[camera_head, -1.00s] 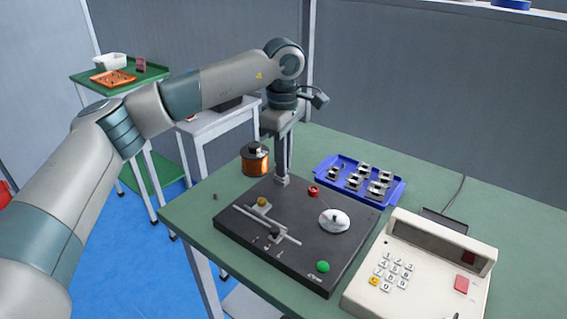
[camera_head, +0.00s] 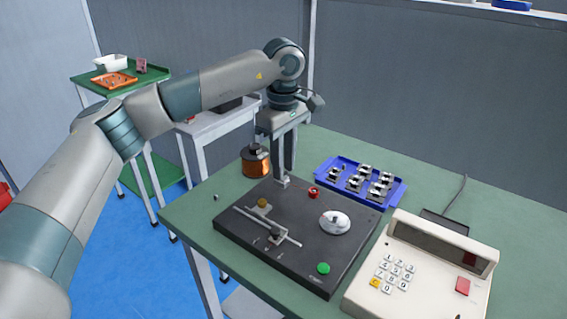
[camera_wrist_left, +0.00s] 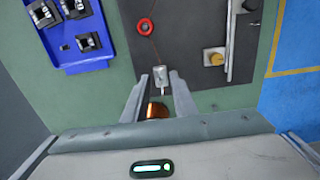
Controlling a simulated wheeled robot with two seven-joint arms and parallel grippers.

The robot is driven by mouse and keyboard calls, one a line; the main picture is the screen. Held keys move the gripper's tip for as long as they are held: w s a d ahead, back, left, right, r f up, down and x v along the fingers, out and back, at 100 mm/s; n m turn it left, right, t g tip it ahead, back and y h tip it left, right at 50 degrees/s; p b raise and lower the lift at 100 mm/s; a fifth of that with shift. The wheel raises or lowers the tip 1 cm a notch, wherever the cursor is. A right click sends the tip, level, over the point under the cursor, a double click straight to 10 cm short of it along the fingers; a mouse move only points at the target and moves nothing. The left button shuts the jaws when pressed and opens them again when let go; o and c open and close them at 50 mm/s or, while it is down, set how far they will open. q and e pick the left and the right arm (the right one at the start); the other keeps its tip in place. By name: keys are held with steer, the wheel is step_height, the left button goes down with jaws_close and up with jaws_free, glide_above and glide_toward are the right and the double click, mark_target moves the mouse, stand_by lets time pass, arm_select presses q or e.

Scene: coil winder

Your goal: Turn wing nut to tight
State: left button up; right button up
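A small light-metal piece with a thin stem (camera_wrist_left: 161,78) stands at the edge of the black winder plate; it appears to be the wing nut or its post. In the head view its metal foot (camera_head: 283,182) shows at the plate's back corner. My left gripper (camera_head: 284,176) points straight down over it. In the left wrist view its two fingers (camera_wrist_left: 160,84) stand either side of the piece, with thin gaps seeming to show, so it looks open around it. The wing's exact angle is too small to read. My right gripper is in neither view.
The black winder plate (camera_head: 246,232) carries a slide rod, brass knob (camera_head: 262,203), red ring (camera_head: 313,192), white disc (camera_head: 335,222) and green button (camera_head: 323,268). A copper wire spool (camera_head: 257,164) stands close behind the gripper. A blue parts tray (camera_head: 324,172) and beige keypad box (camera_head: 360,293) lie right.

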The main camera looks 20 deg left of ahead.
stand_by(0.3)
arm_select(q)
step_height(320, 180, up, 17)
steer(key=shift+r+p, duration=0.2)
steer(key=shift+p, duration=0.15)
stand_by(0.5)
